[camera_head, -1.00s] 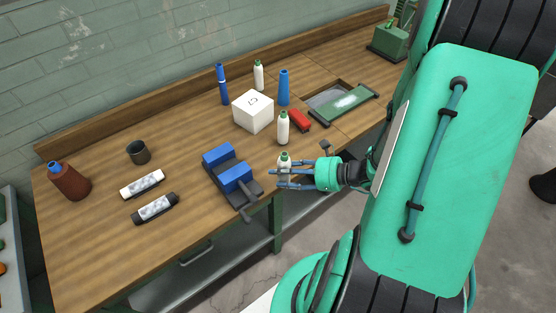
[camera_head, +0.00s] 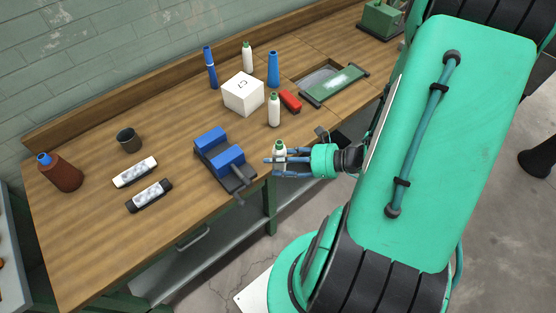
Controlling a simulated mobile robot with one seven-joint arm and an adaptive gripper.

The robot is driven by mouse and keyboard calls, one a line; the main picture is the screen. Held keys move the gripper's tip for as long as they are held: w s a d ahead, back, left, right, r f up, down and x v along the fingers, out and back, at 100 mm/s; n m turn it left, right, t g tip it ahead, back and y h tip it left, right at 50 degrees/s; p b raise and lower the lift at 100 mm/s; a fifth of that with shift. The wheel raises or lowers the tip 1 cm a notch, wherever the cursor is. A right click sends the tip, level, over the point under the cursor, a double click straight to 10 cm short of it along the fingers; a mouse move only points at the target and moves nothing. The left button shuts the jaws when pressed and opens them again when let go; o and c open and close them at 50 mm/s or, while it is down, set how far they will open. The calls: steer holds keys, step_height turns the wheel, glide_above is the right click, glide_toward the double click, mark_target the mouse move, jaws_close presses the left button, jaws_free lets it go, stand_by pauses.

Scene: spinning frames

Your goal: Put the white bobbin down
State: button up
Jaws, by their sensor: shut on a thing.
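My gripper (camera_head: 271,161) is shut on a white bobbin (camera_head: 280,148) with a green top. It holds the bobbin roughly upright at the front edge of the wooden bench (camera_head: 95,235), just right of the blue vise (camera_head: 228,158). The fingers hide the bobbin's lower part, and I cannot tell how high it is above the bench. A similar white bobbin (camera_head: 274,110) with a green top stands on the bench behind it. Another white one (camera_head: 247,57) stands near the back.
A white cube (camera_head: 243,93), a red object (camera_head: 290,101), blue bobbins (camera_head: 273,69) and a green-framed tray (camera_head: 335,84) stand farther back. A dark cup (camera_head: 129,140), a brown bottle (camera_head: 62,172) and two patterned bars (camera_head: 149,196) are at left. The front left bench is clear.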

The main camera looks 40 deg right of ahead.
steer(key=w+d+r, duration=0.1)
steer(key=w+d, duration=0.1)
steer(key=w, duration=0.1)
steer(key=w+d+r, duration=0.1)
steer(key=w+d, duration=0.1)
steer(key=w, duration=0.2)
steer(key=w+d+r+p, duration=0.1)
steer(key=w+d+r, duration=0.1)
steer(key=w+d, duration=0.1)
steer(key=shift+w, duration=0.25)
steer(key=shift+n+g+y, duration=0.3)
steer(key=shift+n+y, duration=0.1)
steer(key=w+d+r, duration=0.1)
steer(key=w+r, duration=0.1)
steer(key=w, duration=0.3)
steer(key=w+d+r, duration=0.1)
steer(key=w+r, duration=0.2)
steer(key=w, duration=0.2)
steer(key=w+d+r+p, duration=0.1)
steer(key=w+r, duration=0.1)
steer(key=w, duration=0.3)
steer(key=shift+w+d+r, duration=0.15)
steer(key=shift+d, duration=0.2)
